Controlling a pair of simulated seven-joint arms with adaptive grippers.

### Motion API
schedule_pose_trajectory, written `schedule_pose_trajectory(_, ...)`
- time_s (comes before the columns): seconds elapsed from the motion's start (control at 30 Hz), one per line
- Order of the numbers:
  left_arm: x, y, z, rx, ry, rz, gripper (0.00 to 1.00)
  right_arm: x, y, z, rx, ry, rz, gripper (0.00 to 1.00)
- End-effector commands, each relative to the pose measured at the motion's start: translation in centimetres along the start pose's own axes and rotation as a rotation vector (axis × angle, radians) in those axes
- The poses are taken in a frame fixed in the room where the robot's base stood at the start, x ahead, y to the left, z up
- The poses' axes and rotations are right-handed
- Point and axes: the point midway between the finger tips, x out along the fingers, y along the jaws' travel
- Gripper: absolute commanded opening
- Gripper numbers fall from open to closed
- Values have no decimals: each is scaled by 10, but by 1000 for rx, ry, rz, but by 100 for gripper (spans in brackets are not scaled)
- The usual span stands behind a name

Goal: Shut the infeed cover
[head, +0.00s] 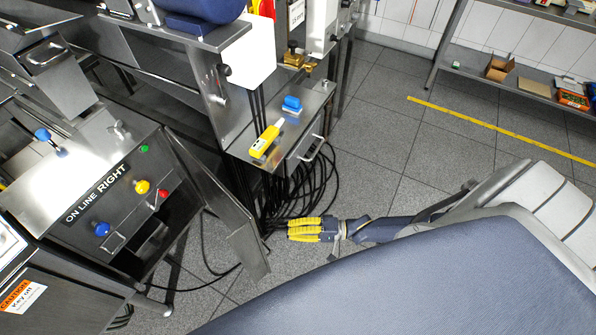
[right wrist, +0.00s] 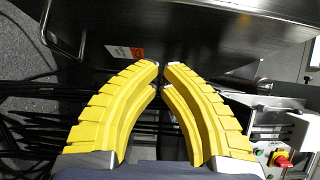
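No part in view is labelled as the infeed cover. A grey metal flap (head: 232,222) stands swung out at an angle from the control cabinet marked "ON LINE RIGHT" in the head view; I cannot tell if it is the cover. My right gripper (head: 290,229) has yellow fingers and is low, to the right of this flap and apart from it. In the right wrist view its fingertips (right wrist: 161,68) nearly meet, with nothing between them. Dark metal surfaces (right wrist: 215,38) lie beyond them. My left gripper is out of view.
Black cables (head: 305,190) hang beside my right gripper. A metal side table (head: 262,112) carries a yellow handset (head: 266,138) and a blue-topped item (head: 291,104). A shelf (head: 528,85) with boxes stands at the back right. The tiled floor (head: 385,150) between is clear.

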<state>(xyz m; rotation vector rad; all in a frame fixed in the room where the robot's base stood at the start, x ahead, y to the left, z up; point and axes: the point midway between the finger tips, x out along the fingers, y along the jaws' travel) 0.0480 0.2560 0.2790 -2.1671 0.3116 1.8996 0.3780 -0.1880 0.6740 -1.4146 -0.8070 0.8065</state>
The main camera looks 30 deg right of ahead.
Motion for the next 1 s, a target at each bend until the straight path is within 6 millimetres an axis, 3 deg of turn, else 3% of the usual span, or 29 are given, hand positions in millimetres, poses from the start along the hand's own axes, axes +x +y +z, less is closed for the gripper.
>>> schedule_pose_trajectory(0.2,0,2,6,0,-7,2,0,41,-1,0,0,1,-3,0)
schedule_pose_trajectory(0.4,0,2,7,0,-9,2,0,64,0,10,1,0,-1,0)
schedule_pose_trajectory(0.7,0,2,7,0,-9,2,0,79,0,26,0,1,1,0)
schedule_pose_trajectory(1.0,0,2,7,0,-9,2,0,81,0,28,-1,1,1,0)
